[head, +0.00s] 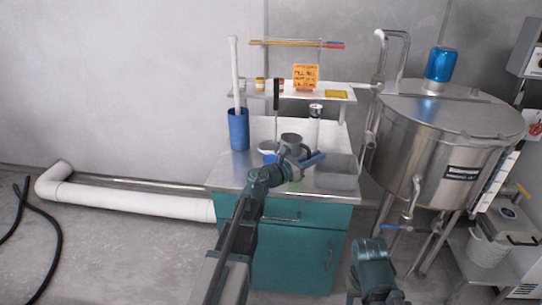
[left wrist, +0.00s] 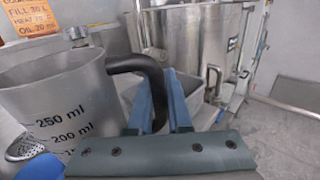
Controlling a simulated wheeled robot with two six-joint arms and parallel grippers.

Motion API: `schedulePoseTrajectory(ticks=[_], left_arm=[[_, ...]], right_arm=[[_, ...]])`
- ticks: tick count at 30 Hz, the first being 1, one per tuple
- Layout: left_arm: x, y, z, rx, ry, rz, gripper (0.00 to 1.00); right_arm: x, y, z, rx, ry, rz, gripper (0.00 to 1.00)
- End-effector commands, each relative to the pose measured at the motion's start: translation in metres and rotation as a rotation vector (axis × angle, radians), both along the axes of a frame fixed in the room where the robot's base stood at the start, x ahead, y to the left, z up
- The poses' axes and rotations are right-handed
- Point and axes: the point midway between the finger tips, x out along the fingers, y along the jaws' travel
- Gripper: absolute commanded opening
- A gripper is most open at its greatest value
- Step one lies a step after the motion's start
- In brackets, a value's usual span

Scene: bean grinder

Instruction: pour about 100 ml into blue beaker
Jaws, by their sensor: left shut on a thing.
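A grey measuring jug (head: 291,139) with a dark handle is at the middle of the steel counter. In the left wrist view the jug (left wrist: 62,95) looks upright and shows 250 ml and 200 ml marks; its contents are not visible. My left gripper (head: 312,161) is shut on the jug's black handle (left wrist: 148,80). A small blue vessel (head: 270,158) shows low at the left of the jug, partly hidden; I cannot tell its full shape. A tall blue container (head: 238,130) with a long white rod stands at the counter's back left. My right gripper's fingers are not visible.
A perforated metal piece (left wrist: 27,144) is left of the jug. A sink (head: 337,180) is at the counter's right. A shelf (head: 270,92) with an orange note (head: 305,77) is above. A large steel tank (head: 430,140) stands close on the right.

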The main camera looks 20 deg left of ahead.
Motion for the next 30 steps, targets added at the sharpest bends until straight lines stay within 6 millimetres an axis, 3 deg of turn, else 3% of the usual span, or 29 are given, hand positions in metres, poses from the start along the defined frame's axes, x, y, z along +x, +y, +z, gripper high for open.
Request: schedulePoseTrajectory(ticks=[4,10,30], left_arm=[[0.01,-0.021,0.009,0.002,-0.001,-0.097,0.0],[0.011,-0.037,0.012,0.002,-0.002,-0.167,0.0],[0.01,-0.031,0.022,-0.094,-0.008,-0.171,0.0]], right_arm=[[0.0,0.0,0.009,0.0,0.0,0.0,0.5],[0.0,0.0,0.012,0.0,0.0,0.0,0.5],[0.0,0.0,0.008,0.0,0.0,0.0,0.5]])
